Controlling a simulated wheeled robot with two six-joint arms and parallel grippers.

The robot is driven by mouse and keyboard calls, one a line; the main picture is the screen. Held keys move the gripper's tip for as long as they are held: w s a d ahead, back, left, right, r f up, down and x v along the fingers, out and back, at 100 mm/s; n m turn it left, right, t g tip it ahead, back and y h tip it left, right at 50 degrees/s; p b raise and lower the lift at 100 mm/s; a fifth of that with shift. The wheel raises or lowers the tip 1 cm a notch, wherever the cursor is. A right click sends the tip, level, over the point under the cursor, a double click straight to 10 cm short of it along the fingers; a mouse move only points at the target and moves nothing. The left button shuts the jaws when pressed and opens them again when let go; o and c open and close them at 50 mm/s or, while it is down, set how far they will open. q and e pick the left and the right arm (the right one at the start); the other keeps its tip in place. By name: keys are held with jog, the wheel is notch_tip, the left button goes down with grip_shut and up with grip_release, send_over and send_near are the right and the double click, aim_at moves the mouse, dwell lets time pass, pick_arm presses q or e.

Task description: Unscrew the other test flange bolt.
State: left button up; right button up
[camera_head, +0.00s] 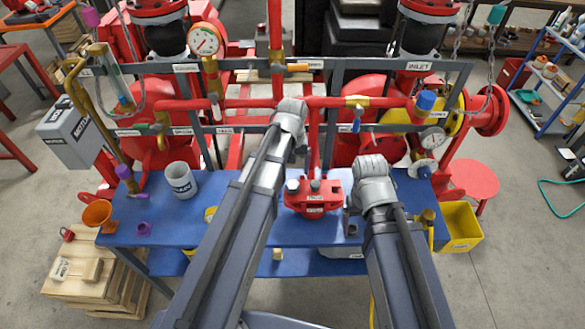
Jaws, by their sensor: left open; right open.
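The red test flange (313,196) sits on the blue bench (270,238), near the middle of the camera_head view. My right arm's grey joint is just right of the flange. I cannot make out the fingers of either gripper; my own arm links hide that area. I see nothing held.
Red pipes and valves stand behind the bench. A yellow bin (459,227) is at the right end. The bench's left-centre surface is mostly clear.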

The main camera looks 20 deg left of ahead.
aim_at(293, 185)
pick_arm(q)
jog(key=shift+f, duration=0.1)
notch_tip(293, 185, down, 8)
jog(key=b, duration=0.8)
jog(key=shift+r, duration=0.2)
grip_shut()
jog(key=c, duration=0.6)
grip_release()
grip_shut()
jog(key=n, duration=0.3)
jog(key=shift+n, duration=0.4)
jog(key=n, duration=1.1)
